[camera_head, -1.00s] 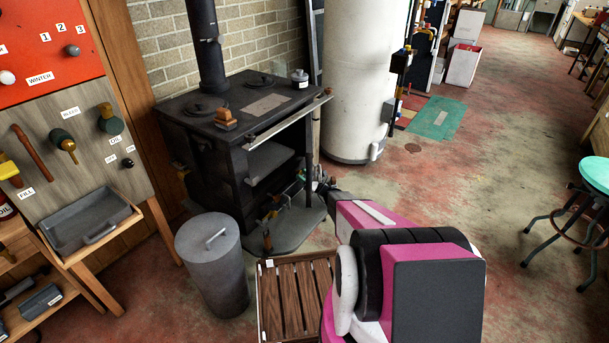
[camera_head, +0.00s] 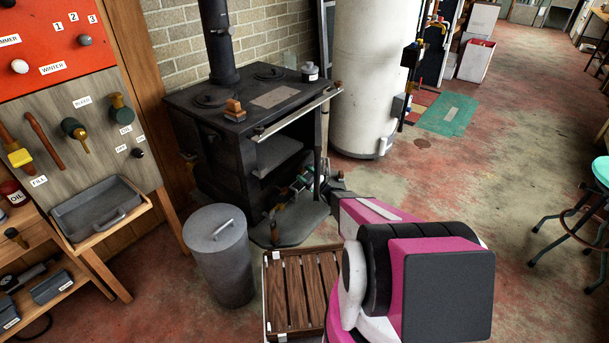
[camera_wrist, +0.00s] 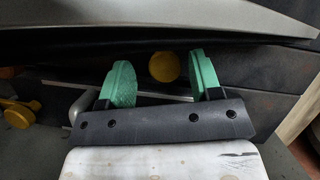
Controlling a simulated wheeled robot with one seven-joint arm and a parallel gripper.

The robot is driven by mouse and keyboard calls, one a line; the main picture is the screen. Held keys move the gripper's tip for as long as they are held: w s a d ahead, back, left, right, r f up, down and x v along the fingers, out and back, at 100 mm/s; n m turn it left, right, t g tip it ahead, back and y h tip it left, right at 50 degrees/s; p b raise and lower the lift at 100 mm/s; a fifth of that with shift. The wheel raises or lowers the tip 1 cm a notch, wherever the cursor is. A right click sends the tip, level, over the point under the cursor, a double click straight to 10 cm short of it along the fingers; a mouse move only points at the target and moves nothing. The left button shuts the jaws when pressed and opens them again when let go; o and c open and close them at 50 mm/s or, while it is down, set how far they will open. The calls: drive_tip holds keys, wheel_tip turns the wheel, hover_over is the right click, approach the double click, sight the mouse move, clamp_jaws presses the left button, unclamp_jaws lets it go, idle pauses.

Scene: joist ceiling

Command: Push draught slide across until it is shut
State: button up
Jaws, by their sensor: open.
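In the wrist view a round yellow knob (camera_wrist: 164,66) stands out from a dark stove face, between the two green fingertips of my gripper (camera_wrist: 162,78). It seems to belong to the draught slide; the slide's plate and opening are largely hidden. My gripper is open, with a finger on either side of the knob; I cannot tell whether either touches it. In the head view my gripper (camera_head: 303,183) is low at the front of the black stove (camera_head: 222,158), partly hidden by a stove upright and my arm. A second yellow handle (camera_wrist: 20,113) shows at the left of the wrist view.
A grey lidded bin (camera_head: 222,265) and a slatted wooden crate (camera_head: 300,290) stand before the stove. A white cylinder tank (camera_head: 365,80) is right of it. A front rail (camera_head: 298,112) overhangs the stove opening. Open floor lies to the right.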

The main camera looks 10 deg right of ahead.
drive_tip(key=v, duration=1)
drive_tip(key=shift+s+d+f, duration=0.15)
drive_tip(key=shift+s+d, duration=0.05)
